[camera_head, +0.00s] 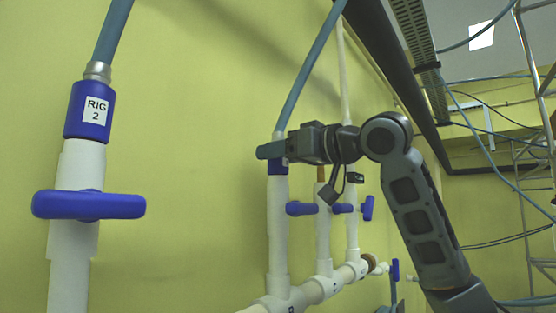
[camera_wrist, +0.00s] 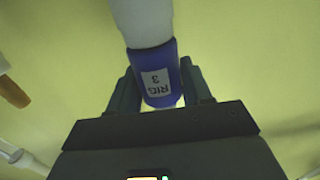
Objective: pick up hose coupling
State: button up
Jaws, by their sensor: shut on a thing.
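A blue hose coupling (camera_wrist: 160,85) labelled "RIG 3" sits between the two fingers of my gripper (camera_wrist: 160,75) in the wrist view. The label is upside down there. My gripper is shut on the coupling. In the head view, my gripper (camera_head: 272,150) reaches in from the right and covers most of this coupling (camera_head: 278,168); only its lower edge shows, at the top of a white pipe (camera_head: 278,215). A blue-grey hose (camera_head: 309,70) rises from it. I see no gap between coupling and pipe.
Another blue coupling (camera_head: 89,110), labelled "RIG 2", is on a white pipe at the left, above a blue valve handle (camera_head: 89,205). Blue valve handles (camera_head: 301,209) stick out below my gripper. A yellow-green wall (camera_head: 190,150) stands behind. Hoses and scaffolding (camera_head: 540,130) are at the right.

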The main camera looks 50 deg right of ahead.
jog(key=shift+r+b, duration=0.45)
jog(key=shift+r, duration=4.55)
